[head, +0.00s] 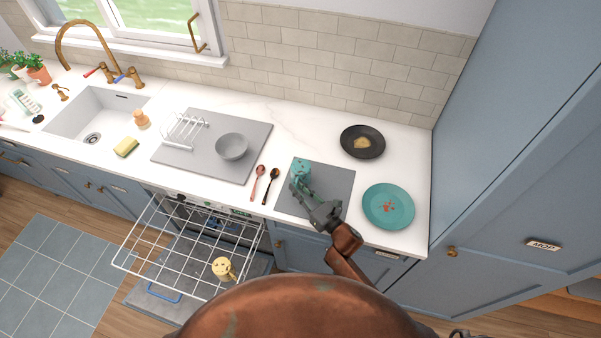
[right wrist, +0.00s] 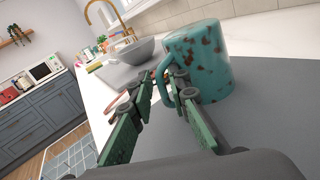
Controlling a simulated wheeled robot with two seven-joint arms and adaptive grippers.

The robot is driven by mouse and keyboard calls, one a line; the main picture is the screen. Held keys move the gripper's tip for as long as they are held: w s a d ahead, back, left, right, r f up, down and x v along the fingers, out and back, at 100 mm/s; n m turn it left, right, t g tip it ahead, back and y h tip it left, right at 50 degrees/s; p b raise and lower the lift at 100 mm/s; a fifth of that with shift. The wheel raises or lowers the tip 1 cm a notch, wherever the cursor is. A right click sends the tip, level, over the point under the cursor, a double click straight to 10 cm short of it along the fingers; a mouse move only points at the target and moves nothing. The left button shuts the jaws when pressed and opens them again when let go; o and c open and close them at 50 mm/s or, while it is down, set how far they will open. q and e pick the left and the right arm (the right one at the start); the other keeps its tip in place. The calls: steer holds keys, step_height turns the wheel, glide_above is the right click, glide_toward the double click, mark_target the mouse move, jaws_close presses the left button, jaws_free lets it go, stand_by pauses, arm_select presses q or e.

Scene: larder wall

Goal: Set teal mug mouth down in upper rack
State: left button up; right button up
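The teal mug (head: 301,168) with dark speckles stands on a grey mat (head: 335,183) on the counter. In the right wrist view the mug (right wrist: 205,60) is close, with its handle toward my gripper. My right gripper (head: 299,184) reaches over the mat to the mug. Its fingers (right wrist: 165,88) are apart, one on each side of the handle, with a gap still showing. The upper rack (head: 150,262) is a white wire rack pulled out of the dishwasher below the counter. My left gripper is not in view.
A teal plate (head: 388,206) and a black plate (head: 362,141) with food bits lie right of and behind the mat. Two spoons (head: 264,182) lie left of it. Further left, a grey bowl (head: 231,147) stands on a drying mat (head: 185,161). A tall blue cabinet (head: 510,150) bounds the right.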

jaws_close()
steer(key=shift+r, duration=0.15)
stand_by(0.6)
steer(key=shift+r, duration=0.65)
steer(key=s+a+r, duration=0.4)
steer(key=s+r, duration=0.7)
steer(key=s, duration=0.2)
step_height(320, 180, up, 9)
steer(key=p, duration=0.8)
steer(key=shift+s+a+f+p, duration=0.15)
steer(key=shift+a+f+p, duration=0.1)
steer(key=shift+p, duration=0.1)
